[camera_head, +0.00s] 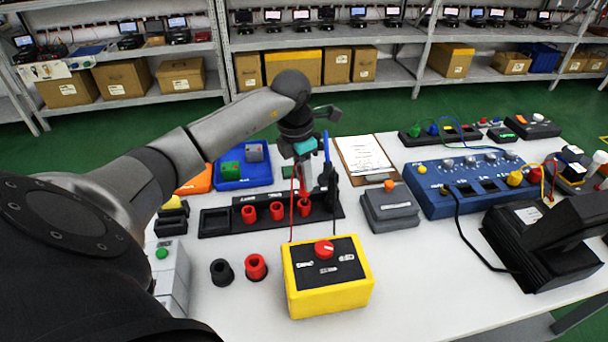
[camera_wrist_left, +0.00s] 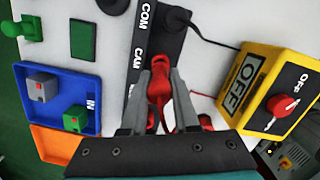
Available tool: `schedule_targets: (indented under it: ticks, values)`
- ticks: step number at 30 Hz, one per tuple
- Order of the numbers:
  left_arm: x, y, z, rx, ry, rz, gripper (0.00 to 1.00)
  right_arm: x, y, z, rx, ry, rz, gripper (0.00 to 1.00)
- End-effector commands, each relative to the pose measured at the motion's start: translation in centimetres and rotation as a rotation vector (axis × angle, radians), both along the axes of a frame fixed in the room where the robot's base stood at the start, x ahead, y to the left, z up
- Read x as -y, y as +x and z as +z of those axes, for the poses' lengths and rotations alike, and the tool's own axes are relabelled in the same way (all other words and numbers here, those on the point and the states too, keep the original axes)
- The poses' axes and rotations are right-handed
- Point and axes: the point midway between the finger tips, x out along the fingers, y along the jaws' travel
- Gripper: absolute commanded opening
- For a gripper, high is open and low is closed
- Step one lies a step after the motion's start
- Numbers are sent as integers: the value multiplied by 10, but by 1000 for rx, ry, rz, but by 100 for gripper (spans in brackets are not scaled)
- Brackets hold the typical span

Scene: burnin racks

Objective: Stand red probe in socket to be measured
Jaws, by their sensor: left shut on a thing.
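My left gripper (camera_head: 303,172) is shut on the red probe (camera_head: 304,188), above the right end of the black socket strip (camera_head: 215,222). In the left wrist view the gripper (camera_wrist_left: 158,98) has the red probe (camera_wrist_left: 158,78) between its fingers, with the red lead running off to the right. Red sockets (camera_head: 249,214), (camera_head: 277,211) stand in the strip; another (camera_head: 304,207) is directly below the probe. I cannot tell whether the probe tip touches it. The yellow meter (camera_head: 328,288) with a red knob stands in front. My right gripper is not in view.
A loose black socket (camera_head: 222,272) and red socket (camera_head: 256,267) stand left of the meter. A grey box (camera_head: 390,210), clipboard (camera_head: 363,157) and blue panel (camera_head: 470,200) are to the right. Blue (camera_head: 230,184) and orange trays lie behind left.

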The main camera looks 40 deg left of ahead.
Motion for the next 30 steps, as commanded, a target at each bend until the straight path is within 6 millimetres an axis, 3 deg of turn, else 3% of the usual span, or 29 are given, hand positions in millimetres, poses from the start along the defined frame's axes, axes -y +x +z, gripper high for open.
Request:
schedule_targets:
  ticks: [30]
  values:
    - [0,0,-21,1,0,1,0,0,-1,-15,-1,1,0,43]
